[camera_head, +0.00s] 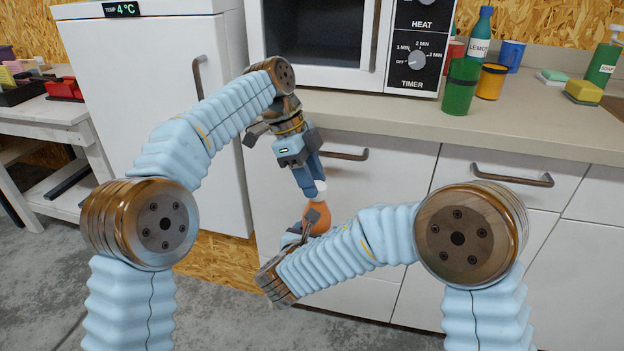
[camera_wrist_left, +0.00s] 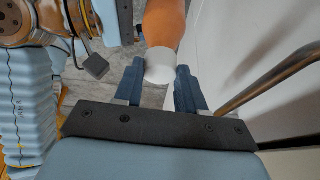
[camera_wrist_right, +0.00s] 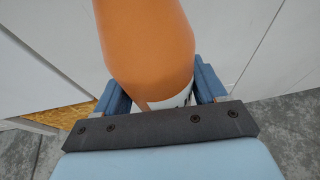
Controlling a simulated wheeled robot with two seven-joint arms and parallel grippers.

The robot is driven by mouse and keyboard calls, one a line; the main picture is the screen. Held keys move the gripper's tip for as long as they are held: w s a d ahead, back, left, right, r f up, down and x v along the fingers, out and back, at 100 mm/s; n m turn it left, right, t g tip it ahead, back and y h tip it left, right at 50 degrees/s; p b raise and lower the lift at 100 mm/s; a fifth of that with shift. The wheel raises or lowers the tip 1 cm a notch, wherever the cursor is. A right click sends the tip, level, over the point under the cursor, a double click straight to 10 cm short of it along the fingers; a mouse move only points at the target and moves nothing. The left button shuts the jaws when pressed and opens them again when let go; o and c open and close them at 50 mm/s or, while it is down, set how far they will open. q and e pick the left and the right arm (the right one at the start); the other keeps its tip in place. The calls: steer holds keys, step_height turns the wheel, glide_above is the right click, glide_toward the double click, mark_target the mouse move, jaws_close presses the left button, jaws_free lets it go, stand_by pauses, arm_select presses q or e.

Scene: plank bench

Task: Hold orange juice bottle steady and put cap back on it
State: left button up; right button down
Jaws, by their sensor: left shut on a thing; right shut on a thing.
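The orange juice bottle (camera_head: 318,217) is held in the air in front of the drawers, with my right gripper (camera_head: 308,228) shut around it. In the right wrist view the orange bottle (camera_wrist_right: 145,45) sits between the fingers, with a white patch low on it. My left gripper (camera_head: 312,180) points down from above, shut on the white cap (camera_head: 320,187). In the left wrist view the cap (camera_wrist_left: 160,66) is between the fingertips, right against the orange bottle (camera_wrist_left: 164,22). I cannot tell whether the cap is seated on the neck.
The counter (camera_head: 400,116) with drawers stands behind the arms. It carries a microwave (camera_head: 340,40), a green cup (camera_head: 460,88), an orange cup (camera_head: 491,81) and a lemon bottle (camera_head: 480,35). A white fridge (camera_head: 150,80) stands at left. A drawer handle (camera_head: 345,155) is close behind my left gripper.

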arm_select(q)
steer(key=m, duration=0.1)
steer(key=m+g, duration=0.1)
steer(key=m, duration=0.2)
steer(key=shift+w+d+y, duration=0.25)
steer(key=shift+y, duration=0.15)
steer(key=shift+a+m+g, duration=0.15)
steer(key=shift+m+g, duration=0.35)
steer(key=shift+m, duration=0.3)
steer(key=o, duration=1.6)
steer(key=shift+c, duration=0.2)
